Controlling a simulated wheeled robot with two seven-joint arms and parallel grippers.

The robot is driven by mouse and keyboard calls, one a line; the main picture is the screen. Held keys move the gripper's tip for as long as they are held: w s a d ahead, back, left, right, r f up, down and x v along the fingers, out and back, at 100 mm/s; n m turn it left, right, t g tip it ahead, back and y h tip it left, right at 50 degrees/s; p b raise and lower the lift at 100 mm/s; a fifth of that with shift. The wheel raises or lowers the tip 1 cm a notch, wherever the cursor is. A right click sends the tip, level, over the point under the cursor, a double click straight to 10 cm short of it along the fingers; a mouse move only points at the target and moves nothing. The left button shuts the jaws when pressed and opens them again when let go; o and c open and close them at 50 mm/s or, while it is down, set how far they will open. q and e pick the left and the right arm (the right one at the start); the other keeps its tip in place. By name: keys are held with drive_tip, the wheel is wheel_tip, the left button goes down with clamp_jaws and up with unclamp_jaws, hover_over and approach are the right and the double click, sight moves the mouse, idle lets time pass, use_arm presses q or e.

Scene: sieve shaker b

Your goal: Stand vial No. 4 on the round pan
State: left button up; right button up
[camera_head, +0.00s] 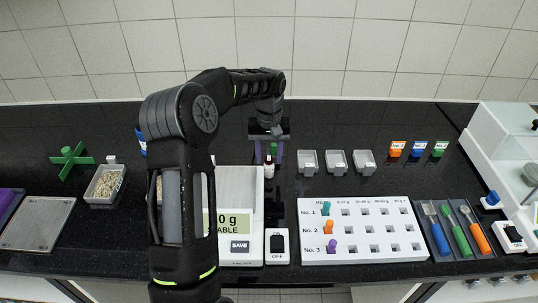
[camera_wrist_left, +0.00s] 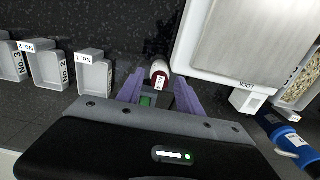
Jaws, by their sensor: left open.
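My left gripper (camera_head: 269,152) reaches over the far middle of the black counter, with its purple fingers apart. In the left wrist view the open fingers (camera_wrist_left: 160,98) stand on either side of a small green object (camera_wrist_left: 147,100), perhaps a green-capped vial; its number cannot be read. It also shows between the fingers in the head view (camera_head: 273,149). A white-capped dark red bottle (camera_head: 269,167) stands just in front; it shows by the fingertips in the left wrist view (camera_wrist_left: 160,73). A round grey pan (camera_head: 532,173) shows at the right edge in a white housing. My right gripper is out of view.
A white scale (camera_head: 240,257) stands partly behind my left arm. A white rack (camera_head: 360,254) holds teal, orange and purple pieces. Grey bins (camera_head: 336,162) stand behind it. A tool tray (camera_head: 455,230) lies right. A granule dish (camera_head: 104,185) and green cross (camera_head: 72,160) are left.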

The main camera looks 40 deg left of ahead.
sight(269, 158)
use_arm(q)
drive_tip(key=shift+r, duration=0.55)
wheel_tip(269, 158, up, 11)
drive_tip(key=shift+r, duration=0.15)
idle(0.4)
